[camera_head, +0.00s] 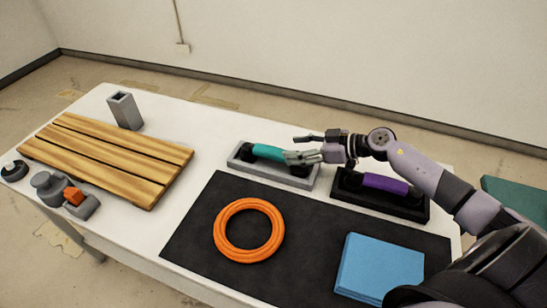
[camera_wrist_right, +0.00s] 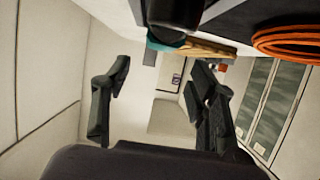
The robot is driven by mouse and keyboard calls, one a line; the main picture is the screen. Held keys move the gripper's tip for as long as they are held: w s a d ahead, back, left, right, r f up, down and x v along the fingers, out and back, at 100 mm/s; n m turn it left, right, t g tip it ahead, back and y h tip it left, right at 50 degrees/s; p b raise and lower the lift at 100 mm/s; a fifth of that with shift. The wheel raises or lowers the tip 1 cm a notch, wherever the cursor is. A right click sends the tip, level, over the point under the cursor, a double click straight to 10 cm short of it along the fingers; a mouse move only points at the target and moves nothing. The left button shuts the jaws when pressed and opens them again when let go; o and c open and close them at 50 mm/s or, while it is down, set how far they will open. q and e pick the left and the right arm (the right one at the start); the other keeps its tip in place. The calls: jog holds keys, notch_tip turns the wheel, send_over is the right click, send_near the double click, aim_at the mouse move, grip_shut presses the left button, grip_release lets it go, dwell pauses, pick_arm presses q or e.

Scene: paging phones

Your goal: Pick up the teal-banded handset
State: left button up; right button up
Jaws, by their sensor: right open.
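The teal-banded handset (camera_head: 266,153) lies on a grey base (camera_head: 273,172) near the far edge of the table. A bit of the teal band (camera_wrist_right: 157,43) and a dark handset end (camera_wrist_right: 176,14) show at the top there. My left gripper is not in view.
A purple-banded handset (camera_head: 384,184) on a black base (camera_head: 350,193) stands right beside, under my right arm. An orange rope ring (camera_head: 219,244) and blue folded cloth (camera_head: 380,265) lie on a dark mat (camera_head: 195,240). A slatted wooden board (camera_head: 105,160) and grey square tube (camera_head: 125,110) stand left.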

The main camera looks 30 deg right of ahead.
aim_at(274, 150)
jog(key=shift+w+a+f, duration=0.45)
jog(key=shift+w+f, duration=0.15)
jog(key=shift+w, duration=0.15)
jog(key=shift+x, duration=1.1)
jog(key=x, duration=0.3)
jog(key=shift+w+a+f, duration=0.15)
jog(key=shift+w+a, duration=0.2)
jog(key=shift+c, duration=0.4)
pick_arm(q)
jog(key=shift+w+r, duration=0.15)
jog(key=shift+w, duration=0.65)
pick_arm(e)
grip_shut()
